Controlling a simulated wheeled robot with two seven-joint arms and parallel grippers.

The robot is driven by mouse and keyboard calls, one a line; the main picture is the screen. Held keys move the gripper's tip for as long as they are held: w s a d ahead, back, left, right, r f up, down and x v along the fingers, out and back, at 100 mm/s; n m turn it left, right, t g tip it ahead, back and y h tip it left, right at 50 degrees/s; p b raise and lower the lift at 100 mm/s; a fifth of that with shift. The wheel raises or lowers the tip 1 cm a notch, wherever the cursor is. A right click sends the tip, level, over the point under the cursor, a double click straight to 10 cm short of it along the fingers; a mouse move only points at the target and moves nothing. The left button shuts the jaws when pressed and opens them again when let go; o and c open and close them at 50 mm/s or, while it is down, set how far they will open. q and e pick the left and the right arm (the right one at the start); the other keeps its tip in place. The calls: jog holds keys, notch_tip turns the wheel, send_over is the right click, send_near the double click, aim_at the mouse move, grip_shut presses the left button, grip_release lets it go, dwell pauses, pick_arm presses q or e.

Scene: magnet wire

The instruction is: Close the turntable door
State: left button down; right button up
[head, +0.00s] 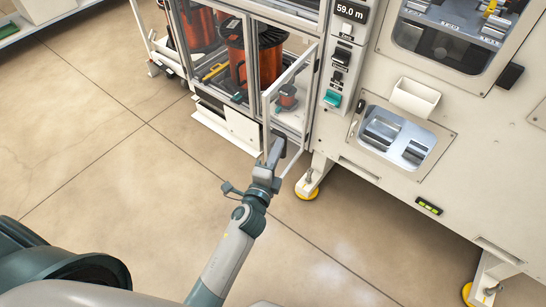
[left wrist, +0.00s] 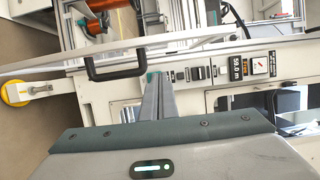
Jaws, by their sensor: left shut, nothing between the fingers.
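The turntable door (head: 292,69) is a clear panel in a pale frame, standing ajar on the cabinet front in the head view. Its pale frame bar (left wrist: 215,36) crosses the left wrist view, with a black handle (left wrist: 117,74) beside my fingers. My left gripper (head: 278,143) is shut and empty at the lower part of the door. Its closed fingers (left wrist: 158,97) point towards the door frame in the left wrist view; I cannot tell whether they touch it. Behind the door are large copper-wire spools (head: 255,52). My right gripper is not in view.
The pale machine (head: 340,140) stands right of the door, with a display, switches and a windowed recess (head: 400,137). Its yellow-based foot (head: 307,190) stands near my left gripper. The tiled floor (head: 110,130) to the left is clear.

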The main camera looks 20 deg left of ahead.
aim_at(269, 135)
pick_arm(q)
jog(key=shift+w+a+p, duration=0.55)
jog(key=shift+w+a, duration=1.4)
jog(key=shift+w, duration=0.2)
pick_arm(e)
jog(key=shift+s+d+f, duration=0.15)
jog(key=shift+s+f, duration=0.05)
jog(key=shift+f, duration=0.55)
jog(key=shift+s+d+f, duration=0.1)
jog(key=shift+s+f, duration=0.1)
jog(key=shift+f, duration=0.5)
